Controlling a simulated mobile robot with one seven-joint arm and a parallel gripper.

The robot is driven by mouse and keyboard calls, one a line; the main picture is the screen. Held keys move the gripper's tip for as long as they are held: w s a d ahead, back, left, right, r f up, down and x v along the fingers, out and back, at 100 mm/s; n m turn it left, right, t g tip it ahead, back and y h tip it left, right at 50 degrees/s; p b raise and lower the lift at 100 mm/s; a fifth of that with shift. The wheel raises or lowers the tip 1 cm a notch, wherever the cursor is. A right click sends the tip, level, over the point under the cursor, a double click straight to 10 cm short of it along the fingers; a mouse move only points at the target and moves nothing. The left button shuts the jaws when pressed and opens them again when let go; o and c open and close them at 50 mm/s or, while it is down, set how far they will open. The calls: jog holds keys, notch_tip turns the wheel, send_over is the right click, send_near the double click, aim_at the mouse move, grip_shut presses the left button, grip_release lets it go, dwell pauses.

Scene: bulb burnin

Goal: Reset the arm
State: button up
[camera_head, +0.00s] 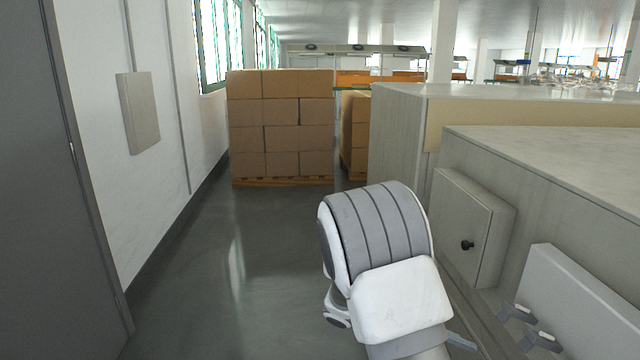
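My arm shows in the head view as a bent white link with a grey ribbed joint, standing at the lower middle. It rises from the bottom edge beside the cabinets. No bulb is in view.
Stacked cardboard boxes (281,124) on a pallet stand ahead. A white wall (150,210) bounds the left. The floor (240,270) between is clear.

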jog(key=s+a+r+m+t+y, duration=1.1)
jog(key=s+r+y, duration=0.3)
jog(key=s, duration=0.1)
notch_tip(320, 180, up, 13)
jog(key=p, duration=1.3)
jog(key=shift+g, duration=0.3)
jog(key=shift+w+d, duration=0.1)
